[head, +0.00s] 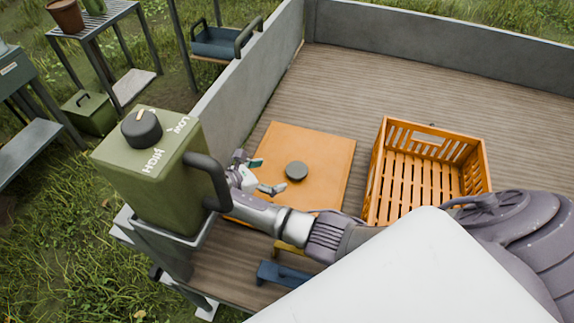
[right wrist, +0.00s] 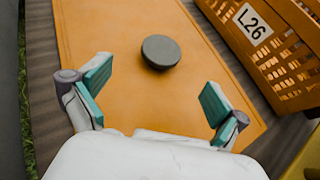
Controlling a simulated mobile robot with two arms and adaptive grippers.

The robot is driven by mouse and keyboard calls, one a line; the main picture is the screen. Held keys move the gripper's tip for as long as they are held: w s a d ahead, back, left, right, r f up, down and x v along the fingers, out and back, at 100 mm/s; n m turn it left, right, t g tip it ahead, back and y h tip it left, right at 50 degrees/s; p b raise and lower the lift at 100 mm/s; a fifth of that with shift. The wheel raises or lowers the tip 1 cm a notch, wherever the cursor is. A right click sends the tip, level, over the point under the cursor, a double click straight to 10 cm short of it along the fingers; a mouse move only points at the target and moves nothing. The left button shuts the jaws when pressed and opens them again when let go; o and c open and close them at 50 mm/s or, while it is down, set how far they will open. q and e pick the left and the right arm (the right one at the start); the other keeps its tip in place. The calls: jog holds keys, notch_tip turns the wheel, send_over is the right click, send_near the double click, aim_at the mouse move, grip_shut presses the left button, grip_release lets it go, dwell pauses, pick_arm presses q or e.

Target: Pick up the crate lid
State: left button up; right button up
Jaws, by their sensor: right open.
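The crate lid (head: 325,152) is a flat orange panel with a round dark grey knob (head: 296,171) in its middle. It lies flat on the wooden truck bed, left of the orange crate. My right gripper (head: 267,177) is open and empty over the left part of the lid, beside the knob. In the right wrist view the lid (right wrist: 120,28) fills the middle, and the knob (right wrist: 161,52) shows ahead of the gap between the teal finger pads. The knob is not between the pads. My left gripper is not in view.
An empty slatted orange crate (head: 377,178), labelled L26 in the right wrist view, stands right of the lid. A green box with a dial and handle (head: 160,185) stands close left of my right arm. Grey walls (head: 262,65) edge the bed. The bed (head: 350,90) behind is clear.

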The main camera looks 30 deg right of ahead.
aim_at(295, 170)
jog(key=x, duration=0.4)
jog(key=shift+s+d, duration=0.1)
jog(key=shift+d, duration=0.25)
jog(key=x, duration=0.5)
jog(key=shift+a+f+b, duration=0.15)
jog(key=shift+f+b, duration=0.1)
jog(key=shift+b, duration=0.15)
jog(key=c, duration=1.4)
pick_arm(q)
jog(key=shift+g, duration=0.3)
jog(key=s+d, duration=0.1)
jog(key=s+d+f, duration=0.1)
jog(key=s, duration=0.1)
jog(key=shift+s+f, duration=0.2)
pick_arm(e)
jog(key=shift+r, duration=0.1)
jog(key=shift+c, duration=0.5)
